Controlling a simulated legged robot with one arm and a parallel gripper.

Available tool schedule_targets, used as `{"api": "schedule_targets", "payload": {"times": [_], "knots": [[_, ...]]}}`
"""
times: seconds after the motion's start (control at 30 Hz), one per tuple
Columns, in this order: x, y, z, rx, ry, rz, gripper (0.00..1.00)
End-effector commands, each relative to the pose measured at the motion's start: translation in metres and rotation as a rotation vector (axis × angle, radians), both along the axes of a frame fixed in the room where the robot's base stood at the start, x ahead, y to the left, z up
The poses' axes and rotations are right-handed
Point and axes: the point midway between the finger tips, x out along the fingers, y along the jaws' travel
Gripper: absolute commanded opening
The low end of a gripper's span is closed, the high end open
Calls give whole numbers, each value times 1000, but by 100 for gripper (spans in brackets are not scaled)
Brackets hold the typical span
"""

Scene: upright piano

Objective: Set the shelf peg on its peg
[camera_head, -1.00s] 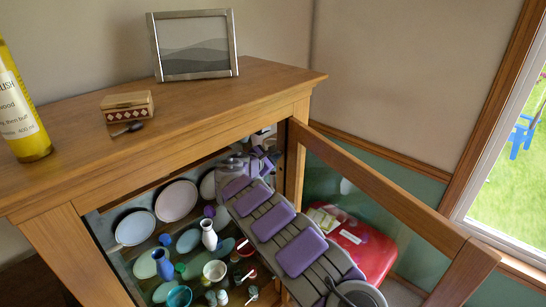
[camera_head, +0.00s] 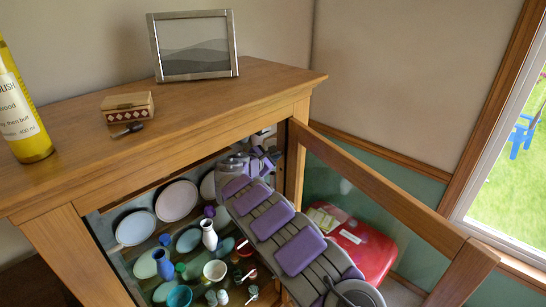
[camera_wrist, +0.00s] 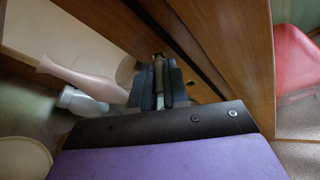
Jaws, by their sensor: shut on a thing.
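My gripper (camera_wrist: 160,72) reaches into the cabinet, close to the inner face of its wooden side post (camera_wrist: 218,45). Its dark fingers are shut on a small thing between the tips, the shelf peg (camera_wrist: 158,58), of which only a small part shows. I cannot tell whether the peg touches the wood or sits in a hole. A small round mark (camera_wrist: 221,88) shows on the wood to the right of the fingers. In the head view my purple and grey arm runs into the open cabinet (camera_head: 150,175), and the peg cannot be made out.
Vases, such as a white one (camera_head: 209,235), cups and plates (camera_head: 177,201) crowd the cabinet left of my arm. The open glazed door (camera_head: 385,190) stands to the right. A picture frame (camera_head: 194,76), a small box (camera_head: 127,105) and a yellow bottle (camera_head: 20,120) stand on top.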

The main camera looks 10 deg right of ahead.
Motion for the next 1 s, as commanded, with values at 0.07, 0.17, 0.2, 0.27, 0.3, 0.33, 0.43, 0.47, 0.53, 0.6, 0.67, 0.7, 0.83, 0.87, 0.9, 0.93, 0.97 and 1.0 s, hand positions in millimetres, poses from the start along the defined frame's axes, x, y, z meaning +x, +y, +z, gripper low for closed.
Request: {"api": "schedule_targets", "payload": {"times": [0.07,0.17,0.2,0.27,0.3,0.33,0.43,0.47,0.53,0.6,0.67,0.7,0.83,0.87,0.9,0.93,0.97,1.0], "knots": [[0,0,0,0,0,0,0],[0,0,0,0,0,0,0],[0,0,0,-1,1,0,0],[0,0,0,0,0,0,0],[0,0,0,0,0,0,0],[0,0,0,0,0,0,0],[1,-1,0,0,0,0,0],[1,-1,0,0,0,0,0],[1,-2,0,1,1,1,0],[2,-2,0,1,1,1,0],[2,-3,0,1,1,1,0],[3,-4,0,1,1,1,0],[4,-5,0,1,1,1,0],[4,-5,0,1,1,1,0],[4,-6,0,1,-1,0,0],[5,-6,0,0,1,-1,0],[5,-7,0,1,-1,0,0],[5,-7,0,1,-1,0,0]]}}
